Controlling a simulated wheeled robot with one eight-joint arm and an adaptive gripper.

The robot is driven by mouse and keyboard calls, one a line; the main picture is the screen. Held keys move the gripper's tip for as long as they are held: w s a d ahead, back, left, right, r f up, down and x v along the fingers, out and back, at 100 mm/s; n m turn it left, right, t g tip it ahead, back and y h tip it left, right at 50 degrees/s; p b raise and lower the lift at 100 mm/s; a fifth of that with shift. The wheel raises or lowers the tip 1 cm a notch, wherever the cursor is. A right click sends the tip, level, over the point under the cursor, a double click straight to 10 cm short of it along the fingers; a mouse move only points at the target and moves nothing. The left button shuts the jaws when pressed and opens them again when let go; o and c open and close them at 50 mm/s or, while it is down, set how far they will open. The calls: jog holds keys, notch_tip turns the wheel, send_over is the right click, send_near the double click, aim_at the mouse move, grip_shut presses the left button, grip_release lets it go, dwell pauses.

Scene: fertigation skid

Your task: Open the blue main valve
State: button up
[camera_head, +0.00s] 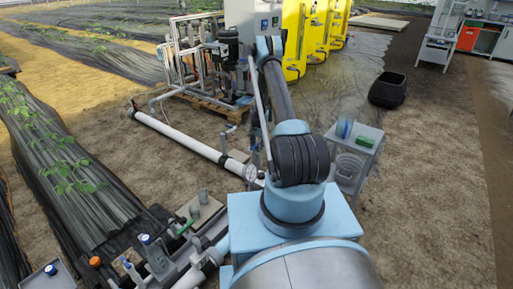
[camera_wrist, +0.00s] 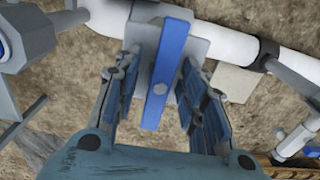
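In the wrist view, the blue main valve shows as a long flat blue handle (camera_wrist: 163,75) with a round grey bolt on it, over a grey valve body (camera_wrist: 196,48). The body sits on a white pipe (camera_wrist: 228,43). The handle lies across the pipe's line. My gripper (camera_wrist: 163,72) is open, with one finger on each side of the handle. A gap shows between the left finger and the handle; whether the right finger touches it I cannot tell. In the head view my arm hides the gripper, and I cannot make out this valve there.
Small valves, including an orange-knobbed one (camera_head: 95,261), stand at lower left. A grey stand (camera_head: 354,160) is right of my arm. Bare soil lies farther right.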

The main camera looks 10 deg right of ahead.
jog(key=shift+f, duration=0.1)
grip_shut()
jog(key=n, duration=1.9)
jog(key=o, duration=0.6)
grip_release()
jog(key=shift+f, duration=0.1)
